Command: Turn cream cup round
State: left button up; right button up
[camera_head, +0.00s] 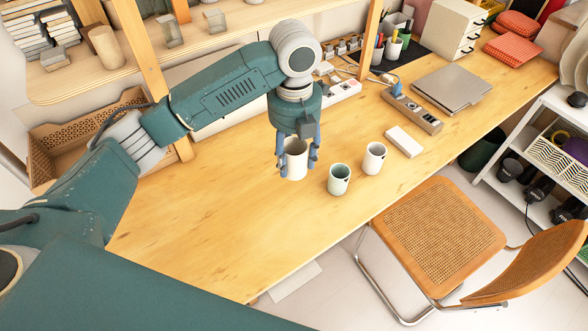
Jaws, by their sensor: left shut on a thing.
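My left gripper (297,160) comes down from above on the wooden desk and is shut on a cream cup (295,163). The fingers are on both sides of the cup, and the gripper body covers part of its rim. The cup looks upright, at or very near the desk top; I cannot tell whether it touches. A pale green cup (339,180) stands just to its right and nearer the desk's front edge. Another whitish cup (375,158) with a dark mark stands further right. My right gripper is not in view.
The desk (220,215) is clear to the left of the cups. A white box (404,141), a power strip (412,110) and a closed laptop (451,87) lie to the right. A wooden shelf post (150,60) stands behind my arm. A chair (435,235) is at the front.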

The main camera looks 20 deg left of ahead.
pick_arm(q)
notch_tip(320, 180, down, 17)
jog(key=p, duration=0.3)
jog(key=shift+a+p, duration=0.1)
jog(key=shift+p, duration=0.2)
jog(key=n, duration=0.3)
jog(key=shift+f, duration=0.1)
jog(key=n, duration=0.9)
jog(key=n+b, duration=0.1)
jog(key=n, duration=0.4)
jog(key=shift+f, duration=0.1)
jog(key=n+b, duration=0.1)
jog(key=n, duration=0.4)
jog(key=shift+b, duration=0.3)
jog(key=shift+r+n+p, duration=0.35)
jog(key=shift+n+p, duration=0.15)
jog(key=shift+p, duration=0.3)
jog(key=n+p, duration=0.4)
jog(key=shift+p, duration=0.35)
jog(key=n+p, duration=0.4)
jog(key=shift+s+n, duration=0.1)
jog(key=shift+n, duration=0.7)
jog(key=shift+f+n, duration=0.3)
jog(key=shift+n, duration=1.4)
jog(key=shift+f+b, duration=0.4)
jog(key=shift+f, duration=0.35)
